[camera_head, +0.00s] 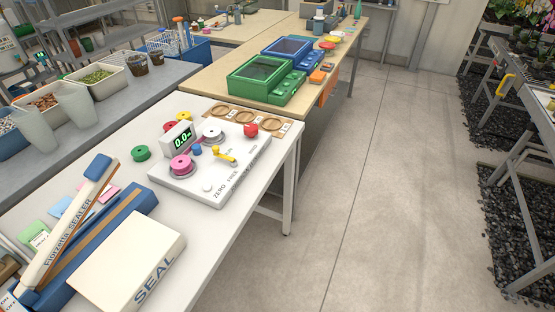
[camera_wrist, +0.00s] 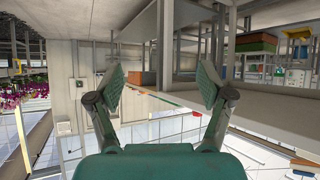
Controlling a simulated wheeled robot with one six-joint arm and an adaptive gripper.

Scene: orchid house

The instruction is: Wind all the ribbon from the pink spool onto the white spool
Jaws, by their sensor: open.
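A white winding device lies on the near white table in the head view. A pink spool (camera_head: 181,164) sits on its left side. A white spool (camera_head: 214,132) sits at its back, beside a small display (camera_head: 178,139) that appears to read 0.0. A yellow lever (camera_head: 224,155), a blue knob (camera_head: 197,150) and a red knob (camera_head: 251,129) are on the device's top. My gripper (camera_wrist: 165,88) shows only in the wrist view, fingers wide apart and empty, away from the spools.
A sealer (camera_head: 85,240) and a cream SEAL box (camera_head: 127,262) take up the table's front. Green (camera_head: 262,80) and blue cases stand on the wooden table. The floor (camera_head: 390,190) at right is clear.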

